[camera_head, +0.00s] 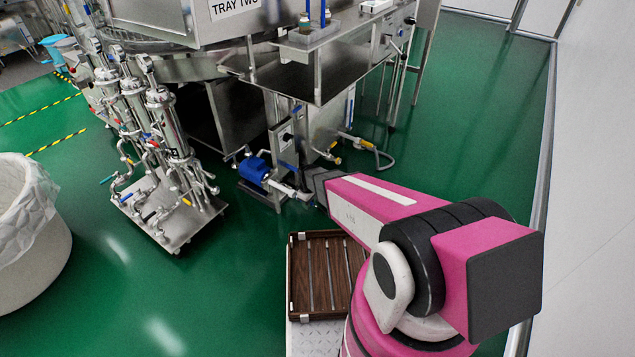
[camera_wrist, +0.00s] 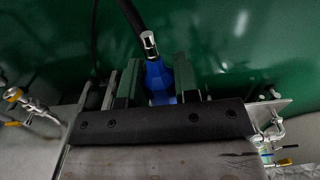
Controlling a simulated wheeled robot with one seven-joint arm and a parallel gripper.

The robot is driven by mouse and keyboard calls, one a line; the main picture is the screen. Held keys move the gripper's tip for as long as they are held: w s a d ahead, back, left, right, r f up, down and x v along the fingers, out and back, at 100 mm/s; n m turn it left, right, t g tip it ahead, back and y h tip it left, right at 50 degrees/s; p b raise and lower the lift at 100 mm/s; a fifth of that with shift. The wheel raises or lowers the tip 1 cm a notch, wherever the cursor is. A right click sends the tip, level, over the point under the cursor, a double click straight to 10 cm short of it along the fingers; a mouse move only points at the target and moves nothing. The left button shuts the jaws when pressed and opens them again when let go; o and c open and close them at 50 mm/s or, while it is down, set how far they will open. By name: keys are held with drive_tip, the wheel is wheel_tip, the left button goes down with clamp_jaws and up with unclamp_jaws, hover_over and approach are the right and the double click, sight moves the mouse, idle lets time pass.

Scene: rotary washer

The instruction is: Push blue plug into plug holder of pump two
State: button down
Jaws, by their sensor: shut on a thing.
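The blue plug (camera_wrist: 156,72) shows in the wrist view, with a metal end and a black cable running up from it. It sits between the two fingers of my gripper (camera_wrist: 157,86), which are shut on it. The lower end of the plug is hidden behind a dark bar. In the head view my arm reaches down to the machine's lower front, beside a blue pump (camera_head: 254,170). The fingers and the plug cannot be made out there. I cannot make out the plug holder, nor whether the plug touches it.
Steel pipes and valves on a wheeled frame (camera_head: 172,205) stand left of the pump. A brown slatted tray (camera_head: 325,272) lies near my arm. A white bin (camera_head: 30,230) stands far left. Open green floor lies between the bin and the tray. A white wall is on the right.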

drive_tip(key=shift+w+a, duration=0.45)
drive_tip(key=shift+a, duration=0.1)
idle(0.4)
drive_tip(key=c, duration=0.8)
unclamp_jaws()
wheel_tip(320, 180, up, 11)
drive_tip(key=shift+f, duration=0.1)
